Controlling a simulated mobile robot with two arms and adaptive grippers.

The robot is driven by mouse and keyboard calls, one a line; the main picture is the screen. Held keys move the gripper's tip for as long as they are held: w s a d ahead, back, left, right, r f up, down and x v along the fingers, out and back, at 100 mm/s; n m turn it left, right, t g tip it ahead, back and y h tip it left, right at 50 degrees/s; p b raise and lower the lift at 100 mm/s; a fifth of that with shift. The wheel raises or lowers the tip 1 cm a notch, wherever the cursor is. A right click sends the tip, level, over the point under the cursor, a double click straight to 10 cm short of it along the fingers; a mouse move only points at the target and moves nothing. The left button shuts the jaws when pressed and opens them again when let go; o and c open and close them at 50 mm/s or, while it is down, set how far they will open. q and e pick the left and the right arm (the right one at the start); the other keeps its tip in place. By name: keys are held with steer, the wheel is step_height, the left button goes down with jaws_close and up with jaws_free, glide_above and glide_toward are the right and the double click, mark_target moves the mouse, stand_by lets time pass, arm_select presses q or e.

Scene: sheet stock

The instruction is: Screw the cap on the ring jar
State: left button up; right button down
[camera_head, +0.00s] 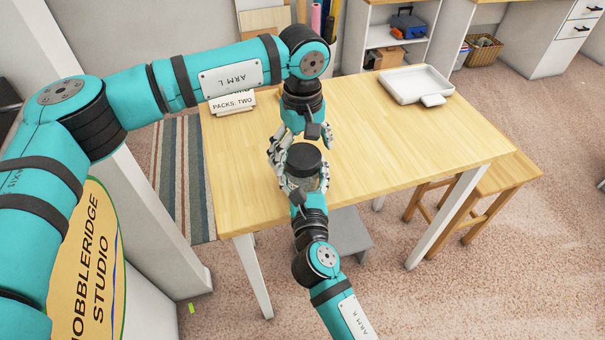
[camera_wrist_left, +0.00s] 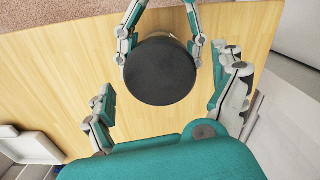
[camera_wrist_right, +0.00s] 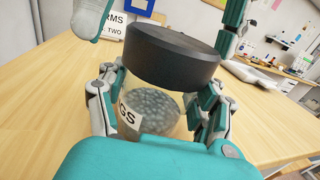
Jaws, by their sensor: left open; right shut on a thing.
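The ring jar (camera_wrist_right: 150,110) is clear, with small grey rings inside and a label ending in "GS". The black cap (camera_wrist_left: 160,70) sits on top of the jar's mouth; it also shows in the head view (camera_head: 304,158). Whether its thread is engaged cannot be seen. My right gripper (camera_head: 304,181) is shut on the jar's body, below the cap, and the jar stands about upright over the table's near edge. My left gripper (camera_head: 300,142) is open, its fingers spread on either side of the cap with a gap to it.
The wooden table (camera_head: 400,140) is mostly clear. A wooden bench (camera_head: 497,185) is at the right and a grey step (camera_head: 345,235) below.

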arm_select(q)
steer(key=shift+r, duration=0.1)
step_height(320, 180, up, 12)
stand_by(0.5)
arm_select(e)
steer(key=shift+c, duration=0.5)
jaws_free()
steer(key=s+d, duration=0.1)
steer(key=s, duration=1.1)
steer(key=shift+d, duration=0.15)
